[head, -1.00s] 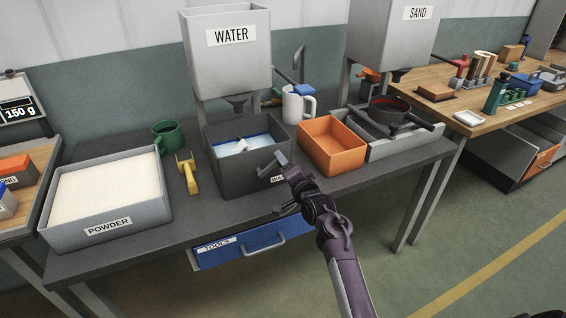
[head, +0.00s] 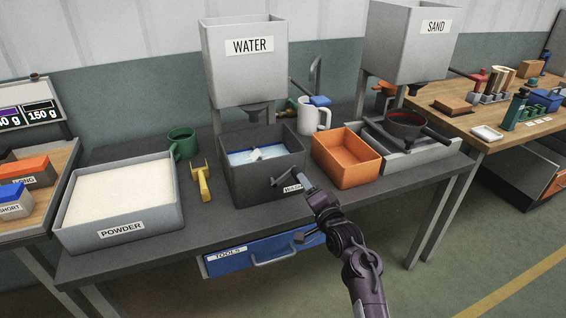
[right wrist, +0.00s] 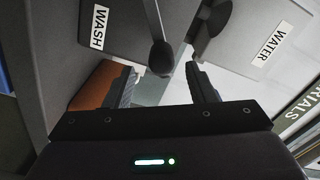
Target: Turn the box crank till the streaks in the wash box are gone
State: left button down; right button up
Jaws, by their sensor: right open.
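The dark grey wash box (head: 238,184) stands on the bench under the water hopper. Inside it are blue and whitish liquid (head: 240,157) and a pale paddle-like part (head: 256,153); single streaks are too small to tell. Its crank (head: 284,179) sticks out of the front beside the WASH label. My right gripper (head: 305,184) is at the box front, close to the crank. In the right wrist view my right gripper (right wrist: 165,85) is open, with the dark crank knob (right wrist: 161,58) just ahead of and between its fingertips; contact cannot be told. My left gripper is not in view.
The water hopper (head: 243,80) hangs above the box. An orange bin (head: 346,176) and a white mug (head: 311,117) are close on the right. The blue tool drawer (head: 262,256) is below.

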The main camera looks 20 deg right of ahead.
aim_at(296, 172)
jog(key=shift+w+a+n+b, duration=0.1)
jog(key=shift+w+n+b, duration=0.75)
jog(key=shift+w+n, duration=0.75)
jog(key=shift+w+a+n+b, duration=0.1)
jog(key=shift+w+n+b, duration=0.85)
jog(key=shift+n, duration=1.1)
jog(key=shift+w+n+b, duration=0.7)
jog(key=shift+w+n, duration=0.75)
jog(key=shift+n, duration=0.4)
